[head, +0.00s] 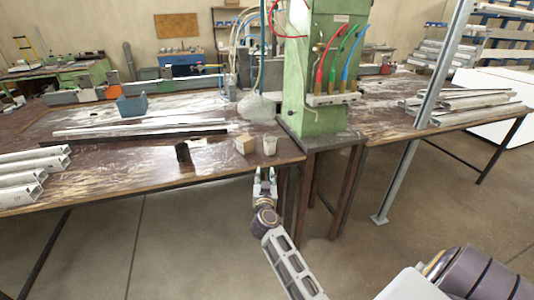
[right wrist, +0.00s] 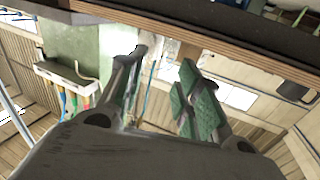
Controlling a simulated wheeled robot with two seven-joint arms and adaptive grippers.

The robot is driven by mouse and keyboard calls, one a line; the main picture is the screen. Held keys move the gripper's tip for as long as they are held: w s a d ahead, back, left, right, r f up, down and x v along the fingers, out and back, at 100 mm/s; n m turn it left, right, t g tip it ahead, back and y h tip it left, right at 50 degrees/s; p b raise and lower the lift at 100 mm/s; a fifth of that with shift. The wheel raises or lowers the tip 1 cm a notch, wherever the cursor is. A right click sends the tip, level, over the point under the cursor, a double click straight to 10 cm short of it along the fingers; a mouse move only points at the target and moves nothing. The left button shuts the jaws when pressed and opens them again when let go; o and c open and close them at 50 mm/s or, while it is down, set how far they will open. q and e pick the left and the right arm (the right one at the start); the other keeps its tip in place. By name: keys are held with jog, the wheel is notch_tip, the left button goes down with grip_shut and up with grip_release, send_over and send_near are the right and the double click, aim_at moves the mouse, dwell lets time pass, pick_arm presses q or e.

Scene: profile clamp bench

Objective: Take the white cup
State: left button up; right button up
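The white cup (head: 270,145) stands upright on the brown workbench (head: 110,175), close to its front edge, in the head view. I cannot make it out in the right wrist view. My right gripper (head: 265,176) is just off the bench's front edge, in front of the cup and lower in the picture, apart from it. In the right wrist view the two fingers of this gripper (right wrist: 166,68) are spread with nothing between them. My left gripper is not in view.
A small cardboard-coloured block (head: 244,144) stands just left of the cup. A dark cylinder (head: 182,152) is further left. Metal profiles (head: 140,127) lie behind. A green machine column (head: 312,75) rises to the right. The bench edge (right wrist: 215,42) crosses the top of the wrist view.

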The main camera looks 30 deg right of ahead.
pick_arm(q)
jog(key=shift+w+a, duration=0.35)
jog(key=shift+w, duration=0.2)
pick_arm(e)
jog(key=shift+s+d+r+m, duration=0.1)
jog(key=shift+r+m, duration=0.1)
jog(key=shift+r, duration=0.45)
jog(key=shift+s+d+r+m, duration=0.1)
jog(key=shift+r+m, duration=0.1)
jog(key=shift+r, duration=0.4)
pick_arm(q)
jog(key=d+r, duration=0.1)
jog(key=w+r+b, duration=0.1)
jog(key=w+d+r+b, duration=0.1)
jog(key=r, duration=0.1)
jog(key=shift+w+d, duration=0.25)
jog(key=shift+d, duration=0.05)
pick_arm(e)
jog(key=x, duration=0.8)
jog(key=shift+w+d, duration=0.2)
jog(key=shift+d, duration=0.05)
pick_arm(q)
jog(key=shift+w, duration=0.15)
